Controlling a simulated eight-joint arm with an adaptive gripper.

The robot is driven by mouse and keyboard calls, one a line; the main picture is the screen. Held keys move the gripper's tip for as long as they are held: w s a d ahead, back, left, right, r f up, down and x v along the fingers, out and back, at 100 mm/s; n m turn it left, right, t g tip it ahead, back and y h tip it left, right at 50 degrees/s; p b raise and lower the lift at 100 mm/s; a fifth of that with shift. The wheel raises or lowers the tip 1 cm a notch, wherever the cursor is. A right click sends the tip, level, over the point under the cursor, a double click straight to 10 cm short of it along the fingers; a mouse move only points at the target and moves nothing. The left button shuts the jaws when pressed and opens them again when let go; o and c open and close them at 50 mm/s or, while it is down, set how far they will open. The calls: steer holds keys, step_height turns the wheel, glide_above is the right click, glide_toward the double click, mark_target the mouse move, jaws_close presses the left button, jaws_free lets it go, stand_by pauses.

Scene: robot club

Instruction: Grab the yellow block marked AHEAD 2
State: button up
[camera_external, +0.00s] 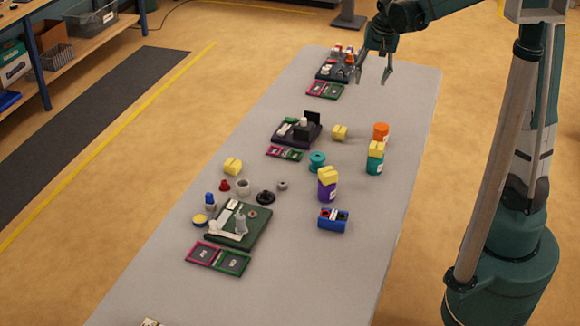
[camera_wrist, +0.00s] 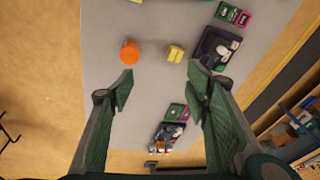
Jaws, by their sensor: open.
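Several yellow blocks are on the grey table; I cannot read their markings, so I cannot tell which is AHEAD 2. One block (camera_external: 340,132) lies on the table left of the orange jar (camera_external: 381,131); it appears to be the yellow block (camera_wrist: 175,53) in the wrist view. Another block (camera_external: 376,149) sits on a teal jar (camera_external: 374,166), and another (camera_external: 328,175) on a purple jar (camera_external: 327,191). A further block (camera_external: 232,166) lies at the left table side. My gripper (camera_external: 372,74) is open and empty above the far table end; its fingers also show in the wrist view (camera_wrist: 162,76).
A teal spool (camera_external: 317,162), a blue box (camera_external: 333,219) and small round parts lie between. The table's (camera_external: 290,275) near right is bare.

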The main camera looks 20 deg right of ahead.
steer(key=w+a+f+m+g, duration=0.1)
steer(key=w+a+f+m, duration=0.1)
steer(key=w+f, duration=0.6)
steer(key=m+g, duration=0.1)
steer(key=g, duration=0.1)
glide_above(340, 129)
step_height(340, 129, down, 14)
steer(key=shift+s+r, duration=0.1)
steer(key=shift+f+m, duration=0.3)
steer(key=shift+f, duration=0.1)
steer(key=shift+f, duration=0.1)
steer(key=shift+f, duration=1.2)
